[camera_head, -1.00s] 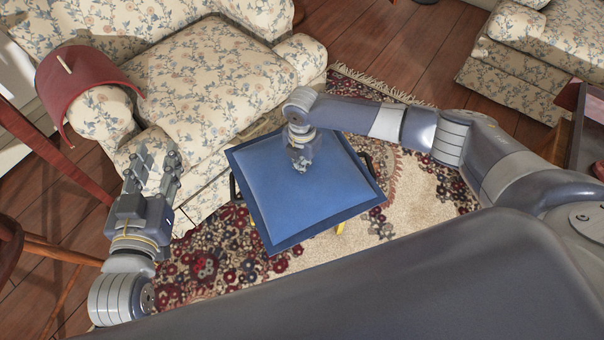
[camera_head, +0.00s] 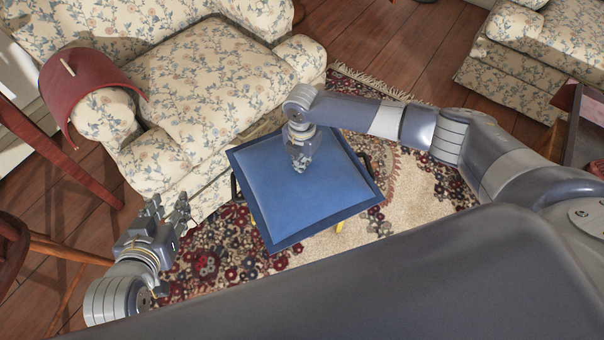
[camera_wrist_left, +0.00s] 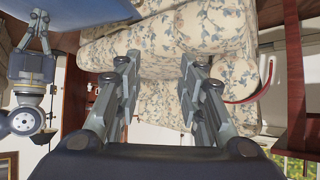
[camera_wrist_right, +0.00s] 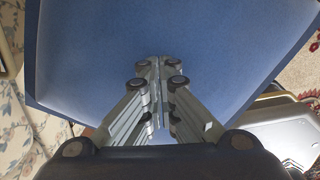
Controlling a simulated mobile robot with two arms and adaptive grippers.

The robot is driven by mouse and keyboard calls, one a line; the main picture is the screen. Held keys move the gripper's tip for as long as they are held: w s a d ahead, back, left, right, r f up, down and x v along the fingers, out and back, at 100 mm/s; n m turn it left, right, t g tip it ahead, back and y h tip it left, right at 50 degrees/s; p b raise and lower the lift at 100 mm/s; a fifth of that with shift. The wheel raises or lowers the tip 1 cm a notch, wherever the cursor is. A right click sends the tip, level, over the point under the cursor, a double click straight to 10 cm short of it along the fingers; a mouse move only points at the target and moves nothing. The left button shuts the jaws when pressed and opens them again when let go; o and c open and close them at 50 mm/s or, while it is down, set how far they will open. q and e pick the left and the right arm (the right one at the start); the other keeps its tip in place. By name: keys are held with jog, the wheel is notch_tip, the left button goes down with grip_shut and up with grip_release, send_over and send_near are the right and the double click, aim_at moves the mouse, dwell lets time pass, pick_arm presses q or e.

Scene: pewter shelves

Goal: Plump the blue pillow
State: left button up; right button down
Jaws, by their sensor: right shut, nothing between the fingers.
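The blue pillow (camera_head: 300,199) is square with a darker flat border and lies in front of the floral armchair, over the rug. My right gripper (camera_head: 299,168) points down at the middle of the pillow, with its fingers shut and nothing between them. In the right wrist view the fingertips (camera_wrist_right: 158,62) stand against the blue pillow (camera_wrist_right: 230,60); I cannot tell how hard they press. My left gripper (camera_head: 168,207) is open and empty, left of the pillow and apart from it. In the left wrist view its fingers (camera_wrist_left: 158,62) are spread, facing the armchair.
A floral armchair (camera_head: 215,80) with a red cover (camera_head: 88,90) on its arm stands behind the pillow. Another floral seat (camera_head: 510,60) is at the upper right. A wooden chair (camera_head: 50,245) is at the left. A patterned rug (camera_head: 225,255) lies below.

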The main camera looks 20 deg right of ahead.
pick_arm(q)
jog(key=s+a+f+g+p, duration=0.1)
jog(key=s+a+f+g, duration=0.1)
jog(key=s, duration=0.3)
jog(key=shift+f+g+y, duration=0.4)
jog(key=shift+f+g, duration=0.2)
jog(key=shift+f, duration=0.3)
